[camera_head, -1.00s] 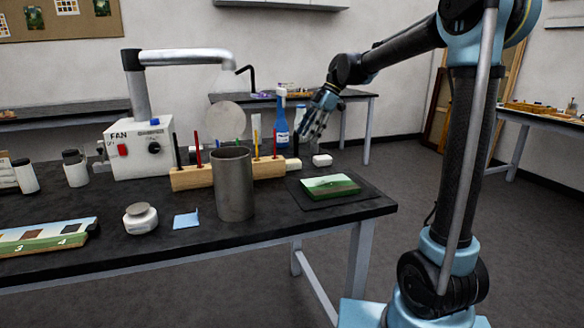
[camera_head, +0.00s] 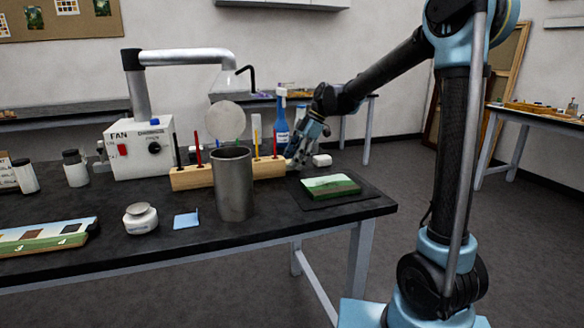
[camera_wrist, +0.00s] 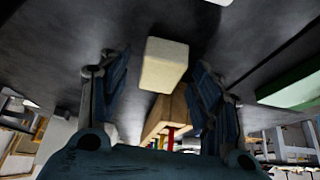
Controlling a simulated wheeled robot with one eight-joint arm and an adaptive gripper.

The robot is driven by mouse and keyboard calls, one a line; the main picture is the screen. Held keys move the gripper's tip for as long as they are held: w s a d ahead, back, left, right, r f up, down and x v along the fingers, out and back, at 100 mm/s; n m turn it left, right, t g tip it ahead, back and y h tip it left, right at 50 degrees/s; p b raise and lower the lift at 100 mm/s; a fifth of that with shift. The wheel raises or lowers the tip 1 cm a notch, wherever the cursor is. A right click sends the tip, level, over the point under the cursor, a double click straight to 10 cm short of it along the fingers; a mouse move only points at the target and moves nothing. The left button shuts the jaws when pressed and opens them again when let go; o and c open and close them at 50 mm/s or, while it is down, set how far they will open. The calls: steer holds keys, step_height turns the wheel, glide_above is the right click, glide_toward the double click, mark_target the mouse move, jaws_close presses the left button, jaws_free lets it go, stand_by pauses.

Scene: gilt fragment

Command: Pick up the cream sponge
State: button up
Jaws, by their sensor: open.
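The cream sponge (camera_head: 322,160) is a small pale block on the dark tabletop, just right of the wooden holder's end. In the wrist view the cream sponge (camera_wrist: 164,65) appears ahead of the fingers, roughly in line with the gap between them. My gripper (camera_head: 297,160) is low over the table beside the sponge in the head view. In the wrist view my gripper (camera_wrist: 160,95) has its two fingers spread apart with nothing held between them.
The wooden holder (camera_head: 195,177) with coloured sticks stands close by the gripper and also shows in the wrist view (camera_wrist: 170,112). A grey metal cup (camera_head: 234,185) stands to the left.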

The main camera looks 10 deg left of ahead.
steer(key=c, duration=0.9)
steer(key=shift+c, duration=0.2)
step_height(320, 180, up, 10)
steer(key=shift+r, duration=0.1)
steer(key=shift+c, duration=0.5)
